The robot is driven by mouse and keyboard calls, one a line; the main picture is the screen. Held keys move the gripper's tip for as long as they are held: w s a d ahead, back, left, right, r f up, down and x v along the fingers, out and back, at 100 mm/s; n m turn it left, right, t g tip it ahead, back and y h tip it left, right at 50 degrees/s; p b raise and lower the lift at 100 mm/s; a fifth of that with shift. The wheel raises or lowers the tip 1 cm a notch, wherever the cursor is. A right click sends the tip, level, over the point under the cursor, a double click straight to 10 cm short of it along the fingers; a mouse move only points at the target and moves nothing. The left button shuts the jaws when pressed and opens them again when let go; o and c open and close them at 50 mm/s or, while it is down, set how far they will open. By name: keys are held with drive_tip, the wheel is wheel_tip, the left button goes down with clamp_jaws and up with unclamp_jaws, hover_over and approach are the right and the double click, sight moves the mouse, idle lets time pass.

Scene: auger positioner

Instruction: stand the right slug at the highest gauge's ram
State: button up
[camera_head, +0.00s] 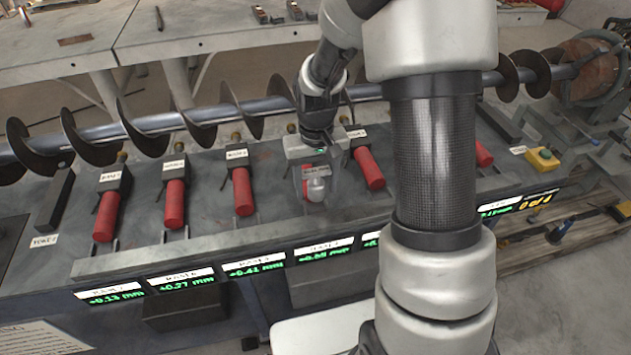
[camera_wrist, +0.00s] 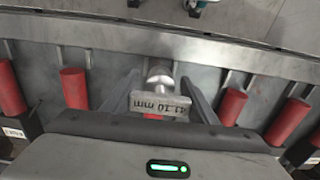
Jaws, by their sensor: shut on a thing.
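My gripper (camera_head: 315,180) is shut on a pale metal slug (camera_head: 317,190) over the bench, left of the arm column. In the wrist view the slug (camera_wrist: 159,72) sits between the fingers, with a grey tag (camera_wrist: 160,104) that appears upside down and seems to read 1.10 mm. A bit of red shows just below the tag. Whether the slug touches the bench, I cannot tell. Green gauge readouts line the bench front: +0.13 (camera_head: 116,296), +0.27 (camera_head: 187,283), +0.41 (camera_head: 259,269) and one blurred readout (camera_head: 325,255). My arm hides some readouts further right.
Red ram cylinders (camera_head: 106,216) stand in a row, including one left (camera_head: 243,191) and one right (camera_head: 368,168) of the gripper. A long auger (camera_head: 200,117) runs behind. A yellow box (camera_head: 543,159) sits at the right, near a display reading 0 of 4 (camera_head: 535,202).

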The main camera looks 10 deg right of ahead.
drive_tip(key=shift+f+b, duration=1.6)
drive_tip(key=shift+f, duration=0.8)
drive_tip(key=o, duration=1.3)
drive_tip(key=shift+r, duration=0.1)
wheel_tip(320, 180, up, 17)
drive_tip(key=shift+f+p, duration=0.1)
drive_tip(key=shift+p, duration=0.6)
wheel_tip(320, 180, up, 6)
drive_tip(key=r+p, duration=0.1)
drive_tip(key=p, duration=0.4)
hover_over(316, 197)
drive_tip(key=w, duration=0.2)
drive_tip(key=shift+d+f, duration=0.25)
drive_tip(key=shift+f, duration=0.05)
